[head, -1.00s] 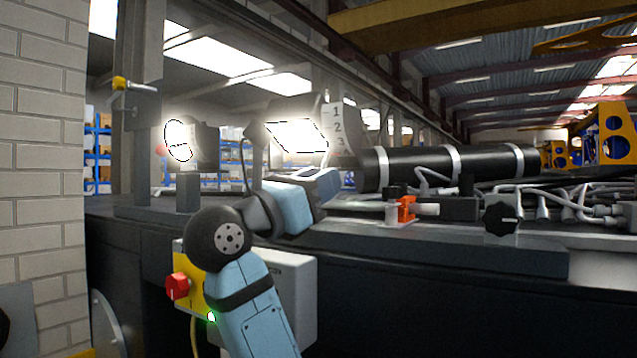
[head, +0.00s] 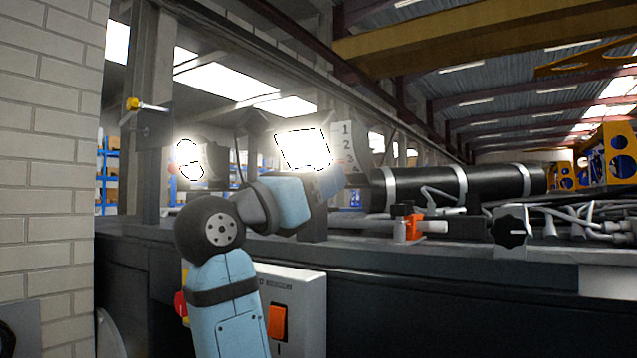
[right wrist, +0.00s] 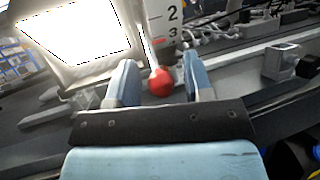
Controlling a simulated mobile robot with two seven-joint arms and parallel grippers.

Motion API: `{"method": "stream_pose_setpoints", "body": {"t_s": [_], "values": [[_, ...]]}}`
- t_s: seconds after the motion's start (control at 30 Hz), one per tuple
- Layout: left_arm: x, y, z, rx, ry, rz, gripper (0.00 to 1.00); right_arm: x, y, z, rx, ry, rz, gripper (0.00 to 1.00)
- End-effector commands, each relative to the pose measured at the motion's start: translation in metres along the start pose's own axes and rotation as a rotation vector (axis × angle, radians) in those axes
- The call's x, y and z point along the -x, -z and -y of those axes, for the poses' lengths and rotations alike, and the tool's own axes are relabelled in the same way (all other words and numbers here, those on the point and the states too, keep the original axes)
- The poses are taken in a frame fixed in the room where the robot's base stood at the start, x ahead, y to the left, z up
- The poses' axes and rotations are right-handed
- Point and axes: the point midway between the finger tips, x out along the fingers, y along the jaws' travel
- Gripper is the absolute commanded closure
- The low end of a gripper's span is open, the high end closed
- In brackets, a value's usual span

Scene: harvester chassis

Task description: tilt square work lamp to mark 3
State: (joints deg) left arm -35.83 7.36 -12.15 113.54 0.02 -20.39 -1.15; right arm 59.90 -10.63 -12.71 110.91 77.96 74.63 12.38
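The square work lamp (head: 303,149) is lit and its bright face shows left of a white scale plate (head: 347,142) marked 1, 2 and 3. In the right wrist view the lamp face (right wrist: 75,32) glares at upper left, and the plate (right wrist: 166,14) shows 2 and 3 with a red line near the 3. A red ball knob (right wrist: 161,82) sits between the two blue fingers of my right gripper (right wrist: 161,80). Gaps show on both sides of the knob, so the gripper is open around it. In the head view its fingertips are largely hidden by the wrist. My left gripper is out of view.
A round lit lamp (head: 189,158) stands to the left. A black cylinder (head: 450,187) with bands, an orange-handled valve (head: 411,222) and a black star knob (head: 508,227) lie to the right. A control box with an orange switch (head: 277,322) is below, partly behind my arm.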

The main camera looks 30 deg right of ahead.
Motion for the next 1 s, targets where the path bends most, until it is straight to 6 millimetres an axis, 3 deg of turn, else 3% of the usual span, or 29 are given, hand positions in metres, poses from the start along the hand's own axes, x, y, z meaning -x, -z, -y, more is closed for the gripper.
{"method": "stream_pose_setpoints", "body": {"t_s": [0.27,0.43,0.8,1.0], "values": [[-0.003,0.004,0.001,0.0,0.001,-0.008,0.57,0.0,0.001,0.0,0.001,0.0,-0.003,0.47],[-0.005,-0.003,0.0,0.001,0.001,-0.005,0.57,0.012,0.004,-0.001,0.001,-0.002,-0.004,0.47],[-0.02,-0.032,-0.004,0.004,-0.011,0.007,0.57,0.093,0.004,0.0,0.001,-0.004,-0.003,0.47],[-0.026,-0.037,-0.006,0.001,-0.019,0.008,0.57,0.126,0.002,0.0,0.001,-0.002,-0.002,0.47]]}}
